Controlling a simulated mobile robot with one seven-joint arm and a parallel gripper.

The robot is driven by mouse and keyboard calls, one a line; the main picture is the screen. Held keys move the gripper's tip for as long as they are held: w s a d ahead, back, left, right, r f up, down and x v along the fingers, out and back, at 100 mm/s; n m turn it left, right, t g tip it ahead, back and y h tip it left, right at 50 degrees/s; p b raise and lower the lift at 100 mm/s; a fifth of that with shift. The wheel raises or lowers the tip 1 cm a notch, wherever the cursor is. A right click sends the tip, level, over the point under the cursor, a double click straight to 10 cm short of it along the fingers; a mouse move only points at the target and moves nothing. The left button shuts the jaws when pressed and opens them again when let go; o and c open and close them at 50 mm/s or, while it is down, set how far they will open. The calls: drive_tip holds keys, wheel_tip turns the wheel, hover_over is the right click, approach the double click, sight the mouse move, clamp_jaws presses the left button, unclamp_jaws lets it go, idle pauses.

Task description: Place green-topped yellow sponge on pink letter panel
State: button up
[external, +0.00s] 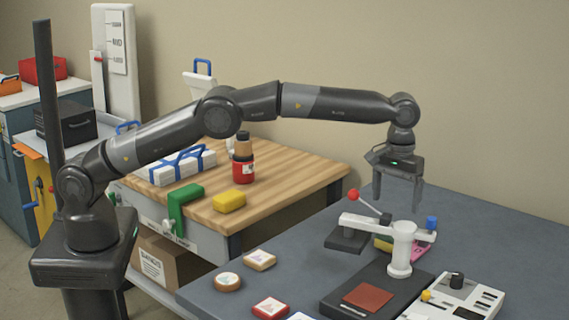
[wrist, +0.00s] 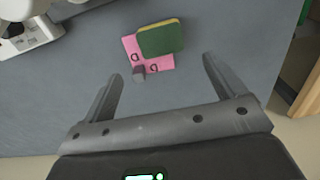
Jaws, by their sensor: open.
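The green-topped yellow sponge (wrist: 161,38) lies green side up in the wrist view, with a yellow edge showing. It covers the upper right part of the pink letter panel (wrist: 132,45), which has dark letter shapes. In the external view the sponge (external: 383,244) and panel (external: 419,253) are mostly hidden behind the white press. My gripper (external: 397,202) is open and empty, pointing down above them. In the wrist view its fingers (wrist: 162,75) are spread apart, with the sponge just beyond the tips.
A white press (external: 401,245) with a red-tipped lever stands close by my gripper. A control box (external: 462,295) sits in front. Another yellow block (external: 229,200) lies on the wooden bench.

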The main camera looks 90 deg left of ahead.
drive_tip(key=s+a+r+m+t, duration=0.1)
drive_tip(key=s+a+r, duration=0.1)
drive_tip(key=s+r, duration=0.35)
drive_tip(key=s+a+r+m, duration=0.1)
drive_tip(key=s+a+r, duration=0.15)
drive_tip(key=r, duration=0.65)
drive_tip(key=s+a+r+m+t, duration=0.1)
drive_tip(key=s+a+r, duration=0.15)
drive_tip(key=s, duration=0.35)
drive_tip(key=s+a+r+m+t, duration=0.1)
drive_tip(key=s+a+r, duration=0.1)
drive_tip(key=s+r, duration=0.3)
drive_tip(key=s+a+m+t, duration=0.1)
drive_tip(key=s+a+m, duration=0.2)
drive_tip(key=s, duration=1.6)
drive_tip(key=s+f+m+t, duration=0.1)
drive_tip(key=s+f+m, duration=0.1)
drive_tip(key=s+f, duration=0.7)
drive_tip(key=s, duration=0.6)
drive_tip(key=shift+a+f+t, duration=0.2)
drive_tip(key=shift+a+t, duration=0.1)
drive_tip(key=shift+a, duration=0.1)
